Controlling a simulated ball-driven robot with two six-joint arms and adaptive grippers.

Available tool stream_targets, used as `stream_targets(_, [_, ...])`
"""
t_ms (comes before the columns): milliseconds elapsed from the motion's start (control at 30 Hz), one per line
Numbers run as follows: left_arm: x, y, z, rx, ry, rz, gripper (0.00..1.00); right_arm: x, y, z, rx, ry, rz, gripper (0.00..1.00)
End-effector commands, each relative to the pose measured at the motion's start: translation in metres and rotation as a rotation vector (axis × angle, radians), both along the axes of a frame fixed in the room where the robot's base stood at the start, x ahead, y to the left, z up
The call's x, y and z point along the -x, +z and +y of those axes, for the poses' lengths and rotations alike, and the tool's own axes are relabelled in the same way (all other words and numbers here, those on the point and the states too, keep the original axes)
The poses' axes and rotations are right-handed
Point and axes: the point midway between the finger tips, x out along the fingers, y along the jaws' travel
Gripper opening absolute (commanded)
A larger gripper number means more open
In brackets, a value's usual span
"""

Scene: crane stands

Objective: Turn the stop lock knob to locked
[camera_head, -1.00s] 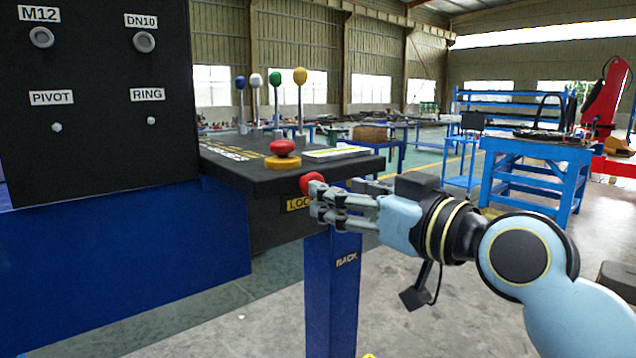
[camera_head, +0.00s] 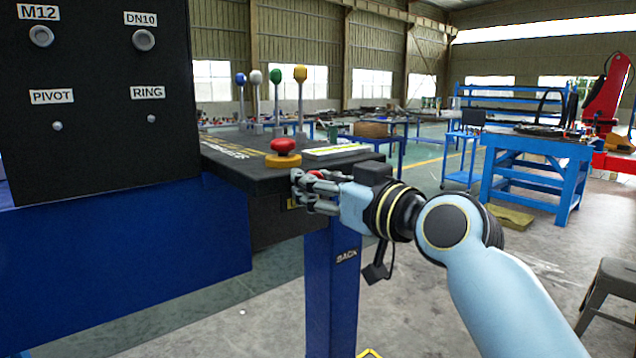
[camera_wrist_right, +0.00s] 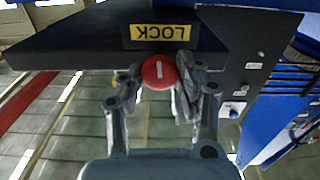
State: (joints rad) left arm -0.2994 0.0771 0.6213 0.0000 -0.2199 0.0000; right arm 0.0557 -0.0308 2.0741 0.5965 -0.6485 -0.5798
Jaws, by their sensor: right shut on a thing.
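The stop lock knob (camera_wrist_right: 159,72) is round and red with a short white mark, under the console's front edge by the yellow LOCK label (camera_wrist_right: 160,32), which reads upside down in the right wrist view. My right gripper (camera_wrist_right: 155,88) has its fingers on both sides of the knob and is shut on it. In the head view the right gripper (camera_head: 308,190) hides most of the knob and nearly all of the label. The white mark runs roughly upright in the wrist picture. My left gripper is not in view.
Above the knob is the dark console top (camera_head: 228,173) with a red mushroom button (camera_head: 283,146) and several ball-topped levers (camera_head: 275,95). A blue post (camera_head: 330,290) stands below. A black panel (camera_head: 95,100) rises at left. The floor at right is open, with a stool (camera_head: 610,295).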

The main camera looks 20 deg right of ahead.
Motion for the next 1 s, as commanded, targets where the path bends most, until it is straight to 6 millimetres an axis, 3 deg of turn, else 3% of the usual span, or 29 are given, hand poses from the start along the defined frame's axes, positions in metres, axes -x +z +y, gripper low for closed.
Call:
stream_targets(133, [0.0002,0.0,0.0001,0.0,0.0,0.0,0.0,0.0001,0.0,-0.0001,0.0,0.0,0.0,0.03])
stream_targets(500, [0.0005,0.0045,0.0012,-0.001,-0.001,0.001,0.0,0.0001,0.0003,-0.0001,-0.064,0.001,0.022,0.03])
stream_targets(533, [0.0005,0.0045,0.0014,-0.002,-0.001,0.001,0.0,0.0,0.0003,-0.0001,-0.064,0.001,0.022,0.37])
stream_targets(667, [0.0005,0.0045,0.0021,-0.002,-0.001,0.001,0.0,0.0,0.0003,-0.0001,-0.063,0.001,0.022,0.54])
stream_targets(700, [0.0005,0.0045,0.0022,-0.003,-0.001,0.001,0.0,0.0,0.0003,-0.0001,-0.063,0.001,0.022,0.58])
stream_targets(1000, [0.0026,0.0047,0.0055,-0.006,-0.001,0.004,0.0,0.0023,-0.0002,-0.0012,-0.062,0.0,0.022,0.58])
